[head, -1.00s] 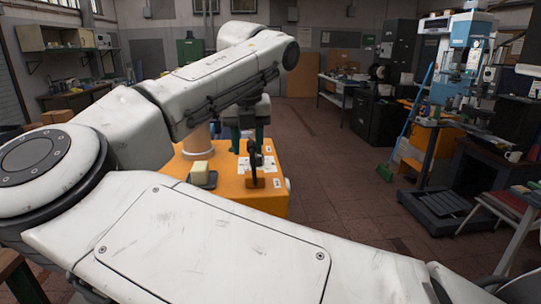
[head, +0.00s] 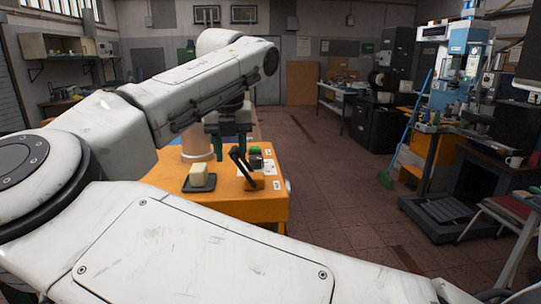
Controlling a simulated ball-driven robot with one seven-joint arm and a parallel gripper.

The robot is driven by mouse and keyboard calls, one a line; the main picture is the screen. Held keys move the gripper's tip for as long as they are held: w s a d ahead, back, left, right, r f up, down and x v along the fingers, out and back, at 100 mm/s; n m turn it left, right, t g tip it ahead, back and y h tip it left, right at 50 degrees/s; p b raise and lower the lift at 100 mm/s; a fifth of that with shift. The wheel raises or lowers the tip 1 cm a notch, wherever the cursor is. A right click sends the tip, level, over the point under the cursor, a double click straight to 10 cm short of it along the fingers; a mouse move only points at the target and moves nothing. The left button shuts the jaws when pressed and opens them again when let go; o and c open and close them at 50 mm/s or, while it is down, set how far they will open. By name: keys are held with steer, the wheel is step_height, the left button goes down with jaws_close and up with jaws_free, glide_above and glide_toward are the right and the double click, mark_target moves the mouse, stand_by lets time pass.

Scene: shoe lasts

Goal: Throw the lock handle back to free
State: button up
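The lock handle (head: 241,169) is a dark lever on a small orange block at the front right of the orange bench top. It leans to the left, its upper end close to my gripper. My gripper (head: 228,150) hangs from the arm just above and left of the lever, with two dark green fingers set apart. The right finger overlaps the lever's upper end in the picture; I cannot tell whether they touch.
On the orange bench (head: 225,208), a pale block on a dark pad (head: 199,179) sits left of the lever. A pale cylinder (head: 197,142) stands behind it. White labelled plates lie around the lever. My arm covers the foreground.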

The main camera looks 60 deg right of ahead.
steer(key=shift+s+d+f+b, duration=0.1)
steer(key=shift+s+f+b, duration=0.1)
steer(key=shift+b, duration=0.15)
steer(key=shift+s, duration=0.1)
steer(key=shift+r, duration=0.2)
steer(key=shift+p+v, duration=1.6)
steer(key=shift+v, duration=1.85)
steer(key=shift+s, duration=0.1)
steer(key=shift+d, duration=0.1)
